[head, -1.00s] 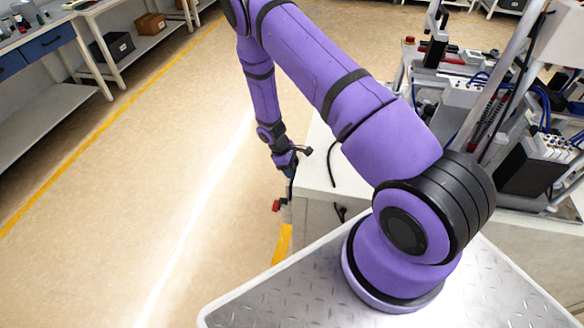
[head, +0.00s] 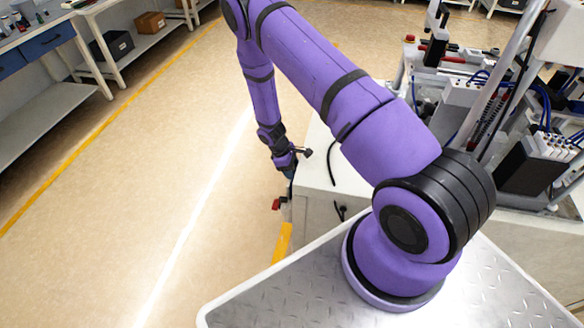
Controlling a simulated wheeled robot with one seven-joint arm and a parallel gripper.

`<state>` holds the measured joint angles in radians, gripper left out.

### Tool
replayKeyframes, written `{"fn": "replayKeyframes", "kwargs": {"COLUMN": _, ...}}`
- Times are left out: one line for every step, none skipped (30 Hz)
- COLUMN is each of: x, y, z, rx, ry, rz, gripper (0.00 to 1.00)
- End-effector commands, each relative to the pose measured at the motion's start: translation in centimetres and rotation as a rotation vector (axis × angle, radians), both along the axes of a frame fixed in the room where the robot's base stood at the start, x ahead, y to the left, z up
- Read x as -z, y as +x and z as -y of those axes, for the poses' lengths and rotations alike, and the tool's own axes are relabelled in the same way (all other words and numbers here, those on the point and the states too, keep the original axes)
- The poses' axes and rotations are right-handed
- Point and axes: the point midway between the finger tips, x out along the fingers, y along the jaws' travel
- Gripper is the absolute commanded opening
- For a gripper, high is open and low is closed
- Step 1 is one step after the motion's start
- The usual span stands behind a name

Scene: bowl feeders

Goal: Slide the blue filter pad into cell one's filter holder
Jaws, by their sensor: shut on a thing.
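My gripper (head: 290,169) hangs at the end of the purple arm, beside the left edge of the light worktop. It is small in the head view and partly hidden by its own wrist. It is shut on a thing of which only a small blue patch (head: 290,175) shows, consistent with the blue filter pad. The pad's outline and tilt cannot be made out. I cannot pick out cell one's filter holder in this view.
The light worktop (head: 318,172) with a black cable lies right of the gripper. A red part (head: 277,204) and a yellow strip (head: 282,243) are below. Machinery (head: 470,100) fills the back right. Open floor (head: 130,200) lies left, then benches with shelves (head: 50,110).

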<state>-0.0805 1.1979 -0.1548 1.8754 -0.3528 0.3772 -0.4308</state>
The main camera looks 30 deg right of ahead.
Motion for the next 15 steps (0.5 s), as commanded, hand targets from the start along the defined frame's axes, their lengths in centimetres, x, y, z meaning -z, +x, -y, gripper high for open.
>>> {"fn": "replayKeyframes", "kwargs": {"x": 0.1, "y": 0.0, "z": 0.0, "rx": 0.000, "ry": 0.000, "rz": 0.000, "gripper": 0.15}}
{"fn": "replayKeyframes", "kwargs": {"x": 0.2, "y": 0.0, "z": 0.0, "rx": 0.000, "ry": 0.000, "rz": 0.000, "gripper": 0.15}}
{"fn": "replayKeyframes", "kwargs": {"x": 0.3, "y": 0.0, "z": 0.0, "rx": 0.000, "ry": 0.000, "rz": 0.000, "gripper": 0.15}}
{"fn": "replayKeyframes", "kwargs": {"x": 0.4, "y": 0.0, "z": 0.0, "rx": 0.000, "ry": 0.000, "rz": 0.000, "gripper": 0.15}}
{"fn": "replayKeyframes", "kwargs": {"x": 0.5, "y": 0.0, "z": 0.0, "rx": 0.000, "ry": 0.000, "rz": 0.000, "gripper": 0.15}}
{"fn": "replayKeyframes", "kwargs": {"x": 0.6, "y": 0.0, "z": 0.0, "rx": 0.000, "ry": 0.000, "rz": 0.001, "gripper": 0.15}}
{"fn": "replayKeyframes", "kwargs": {"x": 0.6, "y": 0.0, "z": 0.0, "rx": 0.000, "ry": 0.000, "rz": 0.001, "gripper": 0.15}}
{"fn": "replayKeyframes", "kwargs": {"x": 0.7, "y": 0.0, "z": 0.0, "rx": 0.000, "ry": 0.000, "rz": 0.001, "gripper": 0.15}}
{"fn": "replayKeyframes", "kwargs": {"x": 0.8, "y": 0.0, "z": 0.0, "rx": 0.000, "ry": -0.001, "rz": 0.001, "gripper": 0.15}}
{"fn": "replayKeyframes", "kwargs": {"x": 0.9, "y": 0.0, "z": 0.0, "rx": 0.000, "ry": 0.000, "rz": 0.000, "gripper": 0.15}}
{"fn": "replayKeyframes", "kwargs": {"x": 1.0, "y": 0.0, "z": 0.0, "rx": 0.000, "ry": 0.000, "rz": 0.000, "gripper": 0.15}}
{"fn": "replayKeyframes", "kwargs": {"x": 1.1, "y": 0.0, "z": 0.0, "rx": 0.000, "ry": 0.000, "rz": 0.000, "gripper": 0.15}}
{"fn": "replayKeyframes", "kwargs": {"x": 1.2, "y": 0.0, "z": 0.0, "rx": 0.000, "ry": 0.000, "rz": 0.000, "gripper": 0.15}}
{"fn": "replayKeyframes", "kwargs": {"x": 1.2, "y": 0.0, "z": 0.0, "rx": 0.000, "ry": 0.000, "rz": 0.000, "gripper": 0.15}}
{"fn": "replayKeyframes", "kwargs": {"x": 1.4, "y": 0.0, "z": 0.0, "rx": 0.000, "ry": 0.000, "rz": 0.000, "gripper": 0.15}}
